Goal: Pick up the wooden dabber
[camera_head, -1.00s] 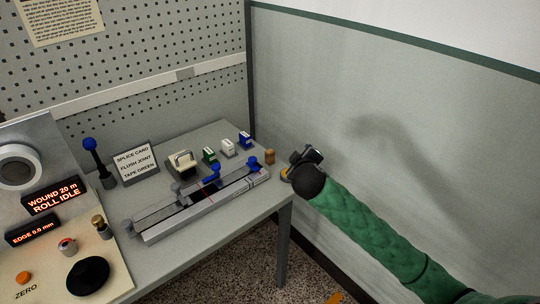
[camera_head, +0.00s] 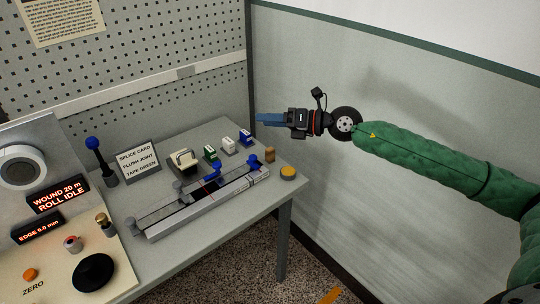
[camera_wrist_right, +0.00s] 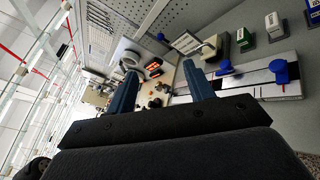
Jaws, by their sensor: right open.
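A small brown wooden cylinder, which looks like the wooden dabber (camera_head: 270,155), stands upright near the right end of the grey table. I do not make it out in the right wrist view. My right gripper (camera_head: 258,119) is in the air above and behind the table's right end, its blue fingers pointing left. It is apart from the dabber and higher than it. In the right wrist view, its two blue fingers (camera_wrist_right: 162,82) are spread with nothing held between them. My left gripper is not in view.
A round yellow-topped dish (camera_head: 288,172) sits at the table's right corner. A grey splicing rail (camera_head: 200,205) with blue knobs lies left of the dabber. Green, white and blue blocks (camera_head: 228,146) stand behind it. A wall (camera_head: 400,100) rises on the right.

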